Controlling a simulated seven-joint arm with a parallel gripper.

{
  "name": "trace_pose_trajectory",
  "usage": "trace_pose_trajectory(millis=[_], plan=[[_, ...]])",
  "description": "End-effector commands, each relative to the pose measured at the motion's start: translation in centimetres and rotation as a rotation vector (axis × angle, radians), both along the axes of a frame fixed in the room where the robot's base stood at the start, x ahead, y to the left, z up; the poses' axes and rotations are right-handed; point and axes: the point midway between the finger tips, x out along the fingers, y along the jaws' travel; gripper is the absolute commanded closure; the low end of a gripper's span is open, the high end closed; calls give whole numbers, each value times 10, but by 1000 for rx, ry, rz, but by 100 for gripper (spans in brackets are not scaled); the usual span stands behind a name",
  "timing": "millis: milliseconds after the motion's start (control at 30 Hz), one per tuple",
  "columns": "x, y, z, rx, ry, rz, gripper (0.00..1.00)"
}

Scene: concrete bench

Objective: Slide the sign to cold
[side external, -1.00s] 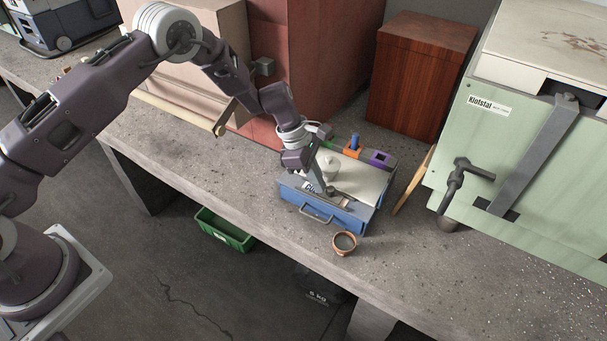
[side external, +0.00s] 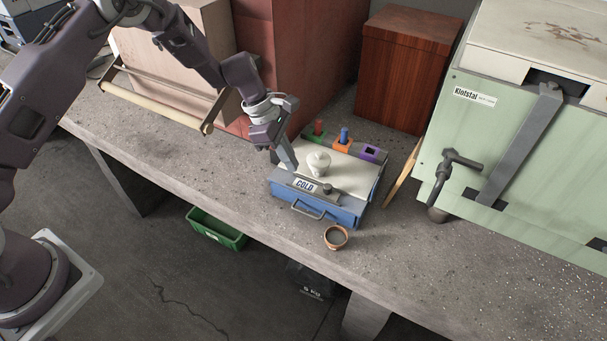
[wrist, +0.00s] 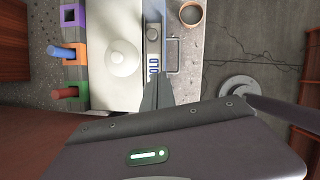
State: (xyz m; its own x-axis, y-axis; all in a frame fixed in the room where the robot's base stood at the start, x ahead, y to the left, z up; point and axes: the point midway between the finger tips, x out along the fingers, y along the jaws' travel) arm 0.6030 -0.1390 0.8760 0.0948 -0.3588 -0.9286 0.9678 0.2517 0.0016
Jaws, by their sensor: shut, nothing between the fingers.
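The sign (side external: 305,185) is a white plate on the front top edge of a blue box (side external: 343,213), and it reads "COLD" in the side view. Its blue letters show partly in the wrist view (wrist: 154,65), where my fingers cover one end. A dark round knob (side external: 327,189) sits to the right of the sign. My gripper (side external: 290,166) is shut and empty at the left end of the box, just left of and above the sign. I cannot tell whether the fingertips touch it.
A white lidded pot knob (side external: 318,163) stands on the box's pale top. Behind it are green, orange and purple square holders (side external: 370,153), two with pegs. A small copper-coloured cup (side external: 336,237) stands before the box. A green bin (side external: 216,229) is on the floor.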

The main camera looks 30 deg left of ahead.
Motion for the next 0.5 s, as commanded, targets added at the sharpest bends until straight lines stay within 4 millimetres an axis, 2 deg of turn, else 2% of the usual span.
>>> trace_pose_trajectory(millis=[100, 200, 500], plan=[[-2, 9, 22, 1, -1, 2, 100], [-3, 13, 35, 0, -2, 1, 100], [-4, 17, 42, 1, 2, 1, 100]])
